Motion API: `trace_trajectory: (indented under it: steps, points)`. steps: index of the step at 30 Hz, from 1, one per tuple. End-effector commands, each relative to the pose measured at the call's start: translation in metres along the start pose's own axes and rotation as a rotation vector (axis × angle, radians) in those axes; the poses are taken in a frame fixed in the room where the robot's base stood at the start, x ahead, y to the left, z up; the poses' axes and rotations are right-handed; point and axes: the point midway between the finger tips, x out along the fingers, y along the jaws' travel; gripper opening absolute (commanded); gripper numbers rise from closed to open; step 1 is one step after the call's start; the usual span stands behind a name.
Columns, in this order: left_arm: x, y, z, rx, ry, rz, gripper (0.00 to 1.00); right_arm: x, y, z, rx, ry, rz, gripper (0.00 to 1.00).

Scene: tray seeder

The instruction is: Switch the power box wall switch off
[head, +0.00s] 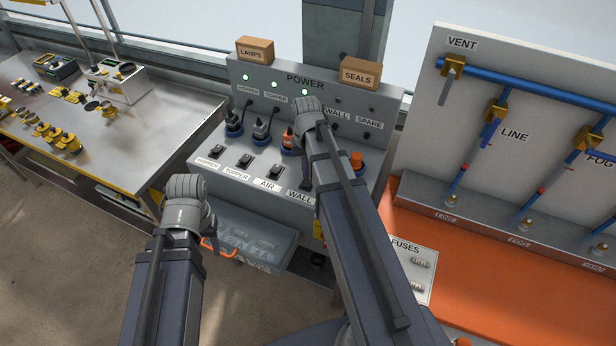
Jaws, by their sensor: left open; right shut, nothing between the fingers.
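The grey power box (392,100) stands in the middle, with a row of rocker switches on its sloping front. The wall switch (305,186) is a dark rocker just above its WALL label (299,196). My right forearm crosses right beside it and covers part of it. I cannot tell its position. My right arm reaches over the box; its fingers are hidden behind its own wrist and forearm, so I cannot tell whether they touch the switch. My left gripper (219,249) is open and empty, its orange fingers showing in front of the box, at the lower left.
Several plugs with blue bases, including an orange one (288,139), stand behind the switches. Lamps (254,50) and seals (360,72) boxes sit on top. A grey bin (244,239) is below. A pipe panel (462,105) stands right, a workbench (165,125) left.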

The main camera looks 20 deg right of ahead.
Motion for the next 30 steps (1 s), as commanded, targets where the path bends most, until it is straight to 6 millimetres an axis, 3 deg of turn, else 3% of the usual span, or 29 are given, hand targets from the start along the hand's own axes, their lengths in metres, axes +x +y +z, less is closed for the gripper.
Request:
trace_trajectory:
  steps: [13,30]
  points:
    - [-0.038,-0.004,0.002,0.001,0.000,0.000,0.50,-0.038,0.000,0.000,0.000,0.000,0.000,0.00]
    - [-0.039,-0.004,0.002,0.001,0.000,0.000,0.50,-0.039,0.000,0.000,-0.001,0.000,0.000,0.00]
